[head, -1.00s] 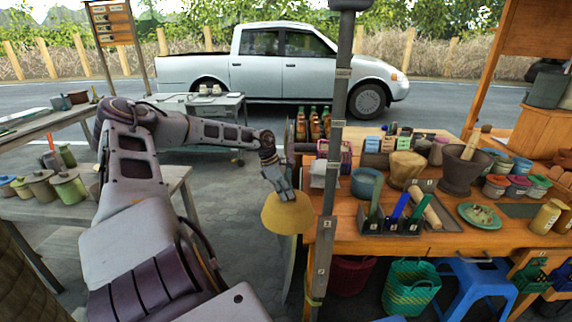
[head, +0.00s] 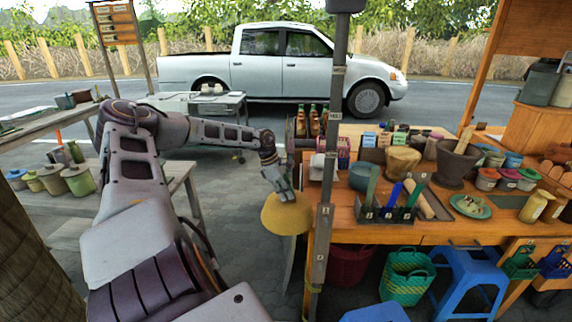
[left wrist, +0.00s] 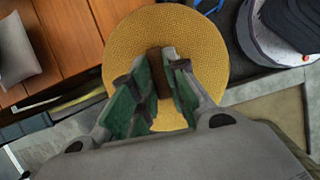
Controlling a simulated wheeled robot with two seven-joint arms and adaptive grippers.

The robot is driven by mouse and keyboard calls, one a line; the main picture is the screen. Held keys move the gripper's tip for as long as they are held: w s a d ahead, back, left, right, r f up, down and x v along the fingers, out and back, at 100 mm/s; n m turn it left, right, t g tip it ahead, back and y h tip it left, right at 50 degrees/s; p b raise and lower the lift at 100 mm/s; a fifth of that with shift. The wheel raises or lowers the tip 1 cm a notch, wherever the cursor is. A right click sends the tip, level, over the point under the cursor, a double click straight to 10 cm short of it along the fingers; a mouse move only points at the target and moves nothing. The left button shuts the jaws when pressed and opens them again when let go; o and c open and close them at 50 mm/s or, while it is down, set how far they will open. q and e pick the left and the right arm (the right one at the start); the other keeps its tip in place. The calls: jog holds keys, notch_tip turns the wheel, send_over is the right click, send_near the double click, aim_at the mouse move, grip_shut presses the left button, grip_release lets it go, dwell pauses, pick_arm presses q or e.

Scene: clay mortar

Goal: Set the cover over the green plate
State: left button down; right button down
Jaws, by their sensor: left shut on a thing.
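The cover (head: 286,216) is a round yellow woven dome. My left gripper (head: 284,194) is shut on its top and holds it in the air just left of the wooden table's left end. In the left wrist view the cover (left wrist: 200,40) fills the middle, and my left gripper (left wrist: 165,68) has its fingers closed around the brown handle (left wrist: 154,68). The green plate (head: 470,206) lies on the table towards the right, with some pale food on it, uncovered. The cover is well apart from the plate. My right gripper is not in view.
A grey post (head: 326,180) stands between the cover and the table top (head: 450,232). A black caddy (head: 392,214) with coloured tools, a teal bowl (head: 364,177) and a dark mortar (head: 457,166) stand left of and behind the plate. Yellow jars (head: 535,207) stand to its right.

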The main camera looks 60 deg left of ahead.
pick_arm(q)
jog(key=shift+s+f+m, duration=0.15)
jog(key=shift+f+m, duration=0.05)
jog(key=shift+m, duration=0.2)
